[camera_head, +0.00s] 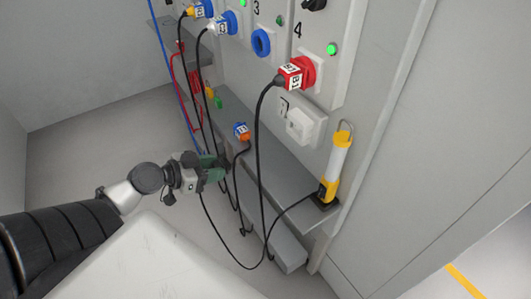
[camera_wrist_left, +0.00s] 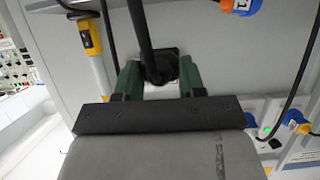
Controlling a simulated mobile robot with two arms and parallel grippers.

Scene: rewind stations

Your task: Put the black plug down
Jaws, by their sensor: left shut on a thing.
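My left gripper (camera_head: 222,168), with dark green fingers, is at the left edge of the grey shelf. In the left wrist view the gripper (camera_wrist_left: 160,80) is shut on the black plug (camera_wrist_left: 160,70), which sits between the two fingertips with a thick black cable running up from it. In the head view the plug is mostly hidden by the fingers. A black cable hangs in a loop from near the gripper to the yellow lamp (camera_head: 335,170). I cannot tell whether the plug touches the shelf. My right gripper is not in view.
The grey shelf (camera_head: 285,175) runs along the panel; an orange-and-blue plug (camera_head: 242,131) is near it. A red plug (camera_head: 296,74) sits in a panel socket, its black cable hanging in front of the shelf. Blue plugs (camera_head: 222,23) and a white switch (camera_head: 305,125) are on the panel.

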